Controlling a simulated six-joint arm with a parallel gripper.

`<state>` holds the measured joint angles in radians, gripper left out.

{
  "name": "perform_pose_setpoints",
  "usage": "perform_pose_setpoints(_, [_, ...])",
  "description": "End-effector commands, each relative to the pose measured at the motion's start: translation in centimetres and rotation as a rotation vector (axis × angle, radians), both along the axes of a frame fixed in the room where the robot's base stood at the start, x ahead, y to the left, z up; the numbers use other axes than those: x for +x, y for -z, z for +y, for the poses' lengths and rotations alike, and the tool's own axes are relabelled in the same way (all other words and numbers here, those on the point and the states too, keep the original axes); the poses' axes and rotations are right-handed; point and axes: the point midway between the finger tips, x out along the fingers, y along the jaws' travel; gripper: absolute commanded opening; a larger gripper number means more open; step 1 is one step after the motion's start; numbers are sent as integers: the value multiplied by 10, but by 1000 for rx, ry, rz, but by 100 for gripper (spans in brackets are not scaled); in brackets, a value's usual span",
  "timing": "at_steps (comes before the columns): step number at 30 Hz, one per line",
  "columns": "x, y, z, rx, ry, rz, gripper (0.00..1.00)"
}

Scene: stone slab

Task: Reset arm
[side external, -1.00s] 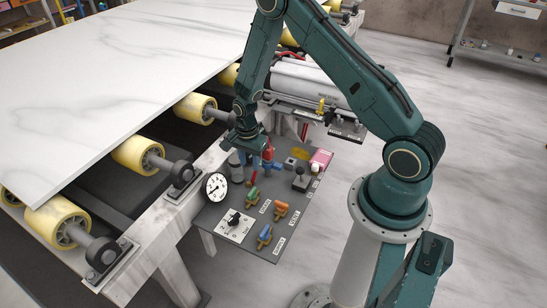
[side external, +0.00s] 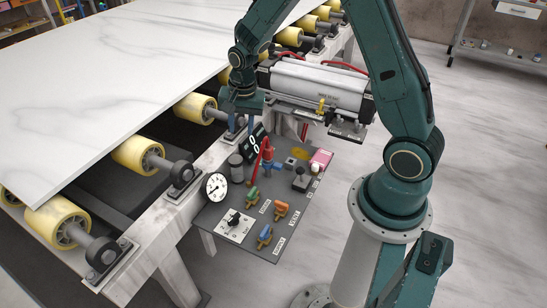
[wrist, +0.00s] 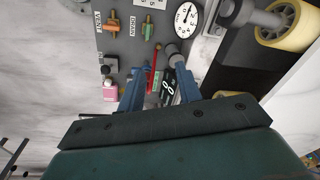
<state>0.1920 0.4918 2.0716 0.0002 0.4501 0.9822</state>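My gripper (side external: 241,128) hangs above the back left part of a dark control panel (side external: 215,218), clear of its parts. In the wrist view my gripper (wrist: 160,82) shows two blue fingers spread apart with nothing held between them. Beyond the fingers are a red-handled part (wrist: 154,72), a black display with white digits (wrist: 168,84) and a grey cylinder (wrist: 174,54). In the side view, the display (side external: 256,142), the red and blue part (side external: 268,155) and the grey cylinder (side external: 236,168) stand on the panel's back side.
The panel also carries a dial gauge (side external: 216,186), a knob plate (side external: 234,223), several coloured valves (side external: 281,209), a joystick (side external: 300,181) and a pink box (side external: 321,158). A marble slab (side external: 110,75) lies on yellow rollers (side external: 138,154) at left. A large cylinder (side external: 318,87) lies behind the panel.

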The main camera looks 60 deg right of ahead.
Motion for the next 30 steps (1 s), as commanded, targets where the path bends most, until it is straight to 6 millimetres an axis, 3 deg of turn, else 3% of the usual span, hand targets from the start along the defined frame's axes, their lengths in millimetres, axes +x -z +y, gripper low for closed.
perform_pose_setpoints(3, [-8, -32, 8, -16, -84, -29, 35])
perform_pose_setpoints(15, [-50, -116, 33, -76, -363, -109, 35])
perform_pose_setpoints(30, [-126, -188, 59, -174, -705, -203, 35])
